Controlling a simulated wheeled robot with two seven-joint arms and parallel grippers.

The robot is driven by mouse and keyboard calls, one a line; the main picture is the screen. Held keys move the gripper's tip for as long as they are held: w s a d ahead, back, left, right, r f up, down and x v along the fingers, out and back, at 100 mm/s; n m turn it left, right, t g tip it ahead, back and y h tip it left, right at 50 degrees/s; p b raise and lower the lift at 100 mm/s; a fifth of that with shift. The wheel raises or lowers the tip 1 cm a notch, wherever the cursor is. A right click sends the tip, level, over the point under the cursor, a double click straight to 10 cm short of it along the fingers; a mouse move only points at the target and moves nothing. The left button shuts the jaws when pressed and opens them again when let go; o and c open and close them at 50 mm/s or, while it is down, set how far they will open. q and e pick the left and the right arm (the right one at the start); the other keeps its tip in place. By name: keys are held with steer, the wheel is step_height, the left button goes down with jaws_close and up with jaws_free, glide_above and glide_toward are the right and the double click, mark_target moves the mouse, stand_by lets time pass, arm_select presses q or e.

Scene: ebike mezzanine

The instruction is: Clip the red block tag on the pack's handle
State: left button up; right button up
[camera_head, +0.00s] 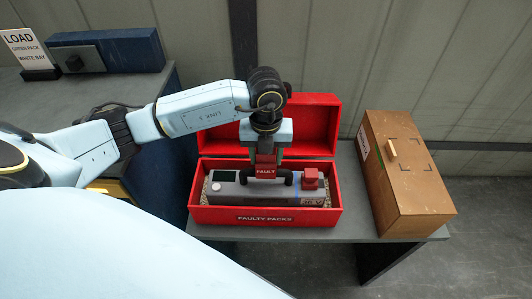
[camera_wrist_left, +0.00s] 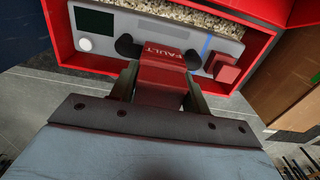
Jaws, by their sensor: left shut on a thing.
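The red tag (camera_head: 265,166) marked FAULT sits at the middle of the pack's dark handle (camera_head: 288,178). My left gripper (camera_head: 266,155) is shut on the tag from above; in the left wrist view the tag (camera_wrist_left: 162,75) is between the two fingers (camera_wrist_left: 160,88). The tag's lower edge overlaps the handle, but I cannot tell whether it is clipped around it. The grey pack (camera_head: 240,193) lies in the open red box marked FAULTY PACKS (camera_head: 265,218). A red block (camera_head: 310,178) is on the pack's right end. My right gripper is not in view.
The red box's lid (camera_head: 318,125) stands open behind the pack. A brown wooden box (camera_head: 408,185) with a handle is on the right of the grey table (camera_head: 352,200). A LOAD sign (camera_head: 25,48) and a dark blue box (camera_head: 125,48) are at the back left.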

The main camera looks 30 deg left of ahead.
arm_select(q)
steer(key=shift+f+b, duration=1.15)
steer(key=shift+f, duration=0.6)
steer(key=shift+s+f, duration=0.15)
